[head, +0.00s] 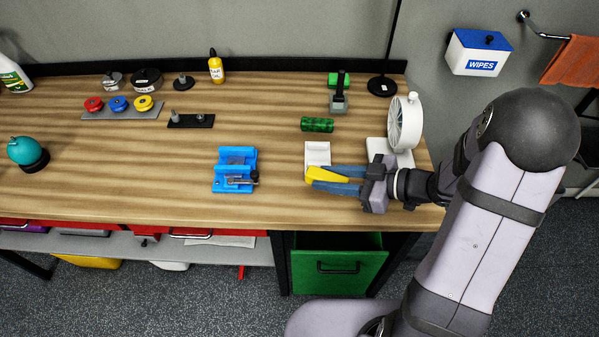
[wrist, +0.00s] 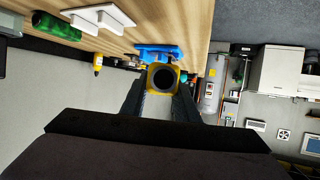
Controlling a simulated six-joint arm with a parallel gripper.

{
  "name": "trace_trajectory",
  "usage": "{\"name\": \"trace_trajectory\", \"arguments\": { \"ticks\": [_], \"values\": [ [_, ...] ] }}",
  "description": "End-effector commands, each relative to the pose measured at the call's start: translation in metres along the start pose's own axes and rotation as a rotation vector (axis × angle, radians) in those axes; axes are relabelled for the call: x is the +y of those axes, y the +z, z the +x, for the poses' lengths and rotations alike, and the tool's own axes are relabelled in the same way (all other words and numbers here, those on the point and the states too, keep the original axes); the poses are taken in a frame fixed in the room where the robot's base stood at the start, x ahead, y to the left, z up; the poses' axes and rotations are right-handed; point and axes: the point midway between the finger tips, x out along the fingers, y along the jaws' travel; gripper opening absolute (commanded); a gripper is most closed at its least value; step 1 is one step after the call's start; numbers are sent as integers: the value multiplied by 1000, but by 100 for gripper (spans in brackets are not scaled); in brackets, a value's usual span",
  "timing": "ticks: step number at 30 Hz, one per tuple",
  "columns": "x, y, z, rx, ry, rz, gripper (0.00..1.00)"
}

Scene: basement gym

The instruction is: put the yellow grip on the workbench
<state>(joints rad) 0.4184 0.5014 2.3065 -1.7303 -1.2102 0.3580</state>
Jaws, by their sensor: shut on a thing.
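The yellow grip (head: 324,175) is between the blue-tipped fingers of my gripper (head: 332,178), near the right front part of the workbench (head: 110,190). In the wrist view the yellow grip (wrist: 153,79) shows end-on, with a round dark opening, between the fingers. My gripper is shut on it. The grip appears to be above the bench top, just in front of a white bracket (head: 317,150). How high it is I cannot tell. The fingers hide part of the grip.
A blue vise (head: 235,160) stands left of the grip. A green ribbed cylinder (head: 318,125) lies behind the bracket, and a white fan (head: 405,125) stands to the right. A green drawer (head: 340,268) is open below the front edge. The bench's left front is clear.

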Motion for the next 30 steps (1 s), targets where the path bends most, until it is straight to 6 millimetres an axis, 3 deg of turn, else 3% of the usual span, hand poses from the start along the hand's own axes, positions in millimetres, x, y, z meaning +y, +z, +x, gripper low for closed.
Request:
{"name": "trace_trajectory", "arguments": {
  "ticks": [8, 18, 30],
  "values": [
    [-1, 34, 14, 0, -1, 4, 1],
    [0, 44, 18, 0, 1, 2, 1],
    [0, 78, 32, -1, 1, 1, 1]
  ]
}}
